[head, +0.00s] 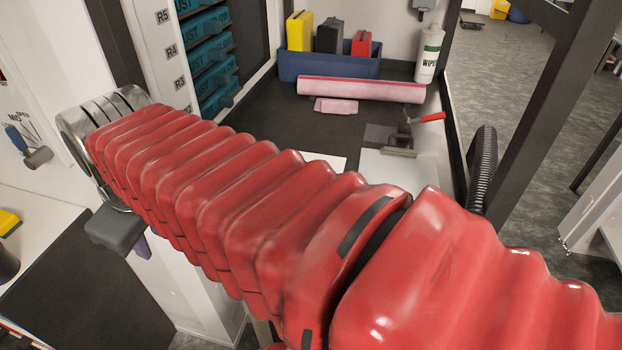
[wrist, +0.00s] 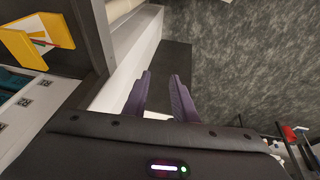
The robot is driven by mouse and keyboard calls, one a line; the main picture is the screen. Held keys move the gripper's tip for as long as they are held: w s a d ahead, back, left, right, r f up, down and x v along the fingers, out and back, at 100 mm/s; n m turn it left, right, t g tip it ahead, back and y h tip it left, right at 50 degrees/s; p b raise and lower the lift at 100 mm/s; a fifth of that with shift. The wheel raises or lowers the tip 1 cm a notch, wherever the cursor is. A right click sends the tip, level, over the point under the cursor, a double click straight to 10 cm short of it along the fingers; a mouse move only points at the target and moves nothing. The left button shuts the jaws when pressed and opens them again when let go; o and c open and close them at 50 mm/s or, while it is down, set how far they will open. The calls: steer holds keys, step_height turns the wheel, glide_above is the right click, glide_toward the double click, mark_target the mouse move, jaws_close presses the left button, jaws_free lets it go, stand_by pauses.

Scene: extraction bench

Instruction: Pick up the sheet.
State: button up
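A pale flat piece (head: 412,172), which may be the sheet, lies on the dark bench top in the head view, partly hidden by my red-sleeved arm. A second white flat edge (head: 335,161) shows just left of it; I cannot tell which is the sheet. A clamp with a red handle (head: 428,117) sits at the pale piece's far edge. My gripper (head: 142,246) hangs at the left, well away from the bench top. In the wrist view its two purple fingers (wrist: 161,88) stand apart with nothing between them. No sheet is clearly seen there.
A pink roll (head: 360,90), a pink pad (head: 336,106), a blue bin (head: 328,67) and a wipes bottle (head: 429,55) stand at the bench's back. A black ribbed hose (head: 483,165) and dark frame posts are at right. A yellow holder (wrist: 32,38) shows in the wrist view.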

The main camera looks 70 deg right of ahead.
steer(key=d+r+n+g, duration=0.1)
steer(key=d+r, duration=0.1)
steer(key=d, duration=0.5)
steer(key=d+r+n+g, duration=0.1)
steer(key=d+r, duration=0.2)
steer(key=d, duration=0.5)
steer(key=s+d+f+m+g+y, duration=0.1)
steer(key=s+d+g, duration=0.1)
steer(key=s+d, duration=1)
steer(key=shift+s+d+m, duration=0.3)
steer(key=shift+s+d, duration=0.1)
steer(key=shift+s, duration=0.1)
steer(key=shift+f, duration=0.15)
step_height(320, 180, down, 8)
steer(key=shift+f, duration=0.3)
steer(key=shift+w+d+f, duration=0.1)
steer(key=shift+f, duration=1.2)
steer(key=shift+w+d+f, duration=0.1)
steer(key=shift+f, duration=1.2)
